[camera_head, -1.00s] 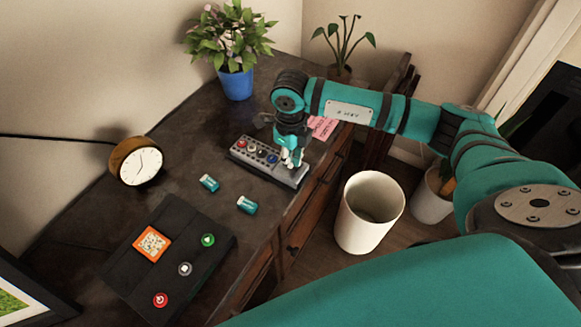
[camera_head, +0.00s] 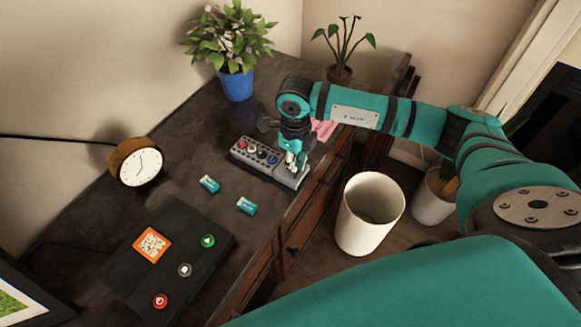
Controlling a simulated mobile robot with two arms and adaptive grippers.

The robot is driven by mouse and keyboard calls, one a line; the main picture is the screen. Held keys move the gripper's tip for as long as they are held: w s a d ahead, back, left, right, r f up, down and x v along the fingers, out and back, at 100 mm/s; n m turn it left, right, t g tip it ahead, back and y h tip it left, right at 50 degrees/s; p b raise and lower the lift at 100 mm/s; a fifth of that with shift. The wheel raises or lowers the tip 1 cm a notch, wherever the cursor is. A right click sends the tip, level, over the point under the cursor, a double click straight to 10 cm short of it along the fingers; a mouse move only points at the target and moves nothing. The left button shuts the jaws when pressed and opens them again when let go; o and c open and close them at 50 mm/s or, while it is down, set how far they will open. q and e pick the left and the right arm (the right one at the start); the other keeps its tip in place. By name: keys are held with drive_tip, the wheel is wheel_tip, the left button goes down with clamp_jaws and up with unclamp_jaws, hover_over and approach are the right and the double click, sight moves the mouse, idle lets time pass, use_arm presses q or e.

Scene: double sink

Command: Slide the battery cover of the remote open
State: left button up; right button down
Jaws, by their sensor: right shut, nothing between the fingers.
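The remote (camera_head: 246,158) lies on the dark desktop near its right edge, a grey box with several coloured round buttons along its left part. My right gripper (camera_head: 292,167) points down at the remote's right end, over the plain lighter part (camera_head: 290,181). Its fingers are shut with nothing between them. The fingertips appear to be at or just above the remote's surface; I cannot tell whether they touch. The cover's edge is too small to make out, and the gripper hides part of that end. My left gripper is not in view.
Two teal batteries (camera_head: 209,183) (camera_head: 246,206) lie in front of the remote. A dark panel with buttons (camera_head: 125,258), a round clock (camera_head: 138,162) and a blue flowerpot (camera_head: 237,85) stand on the desk (camera_head: 180,130). A white bin (camera_head: 357,235) stands beside it.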

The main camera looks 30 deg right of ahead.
drive_tip(key=shift+s+d+f+p, duration=0.1)
drive_tip(key=shift+s+d, duration=0.35)
drive_tip(key=shift+s, duration=0.4)
drive_tip(key=shift+s+d+r+p, duration=0.1)
drive_tip(key=shift+s+d, duration=0.4)
drive_tip(key=shift+s, duration=0.3)
drive_tip(key=shift+s+d+f+p, duration=0.1)
drive_tip(key=shift+s+d, duration=0.35)
drive_tip(key=shift+s, duration=0.4)
idle(0.4)
wheel_tip(320, 180, up, 7)
drive_tip(key=p, duration=0.4)
idle(0.4)
drive_tip(key=shift+w, duration=0.1)
